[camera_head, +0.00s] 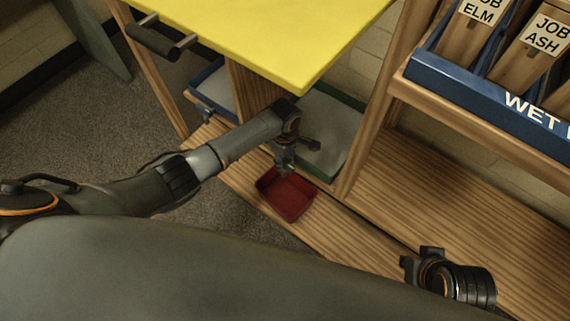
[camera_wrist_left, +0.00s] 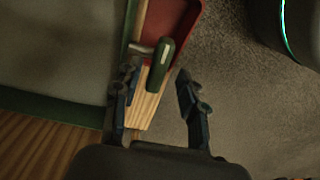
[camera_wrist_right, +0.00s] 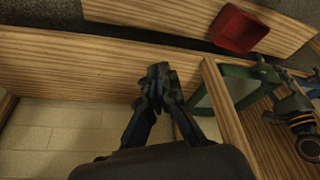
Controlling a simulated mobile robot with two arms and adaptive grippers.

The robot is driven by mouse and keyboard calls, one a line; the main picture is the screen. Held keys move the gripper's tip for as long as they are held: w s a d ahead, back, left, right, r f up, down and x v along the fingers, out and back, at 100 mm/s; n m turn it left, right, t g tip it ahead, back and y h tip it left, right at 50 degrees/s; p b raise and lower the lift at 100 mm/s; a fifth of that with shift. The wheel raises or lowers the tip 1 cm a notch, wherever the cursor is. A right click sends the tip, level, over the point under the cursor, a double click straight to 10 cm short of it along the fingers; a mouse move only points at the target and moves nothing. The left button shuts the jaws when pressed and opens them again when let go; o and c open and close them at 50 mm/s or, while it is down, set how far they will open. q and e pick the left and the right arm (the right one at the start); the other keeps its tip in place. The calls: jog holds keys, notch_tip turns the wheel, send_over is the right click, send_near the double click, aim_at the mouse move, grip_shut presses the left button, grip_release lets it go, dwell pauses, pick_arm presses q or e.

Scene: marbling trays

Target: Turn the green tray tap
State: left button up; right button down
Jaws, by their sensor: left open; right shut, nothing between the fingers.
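The green tray (camera_head: 352,150) sits on the shelf under the yellow top, partly hidden behind my left arm. Its green rim also shows in the left wrist view (camera_wrist_left: 50,107). The green tap handle (camera_wrist_left: 161,64), on a metal stem, shows in the left wrist view. My left gripper (camera_head: 285,166) is at the tray's front; in its wrist view the open fingers (camera_wrist_left: 158,92) lie either side of the handle's lower end. I cannot tell whether they touch it. My right gripper (camera_wrist_right: 160,75) is shut and empty, away from the tap, at the lower right of the head view (camera_head: 418,260).
A red bin (camera_head: 286,194) lies just below my left gripper. A blue tray (camera_head: 212,84) with its own tap stands left of a wooden divider. A wooden post (camera_head: 364,140) borders the green tray's right side. The grey floor at left is open.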

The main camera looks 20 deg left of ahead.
pick_arm(q)
jog(key=shift+f+b, duration=0.3)
jog(key=shift+f, duration=0.75)
pick_arm(e)
jog(key=w, duration=0.1)
jog(key=w+t, duration=0.1)
jog(key=w+a+t, duration=0.1)
jog(key=shift+w+r+y, duration=0.25)
jog(key=shift+y, duration=0.05)
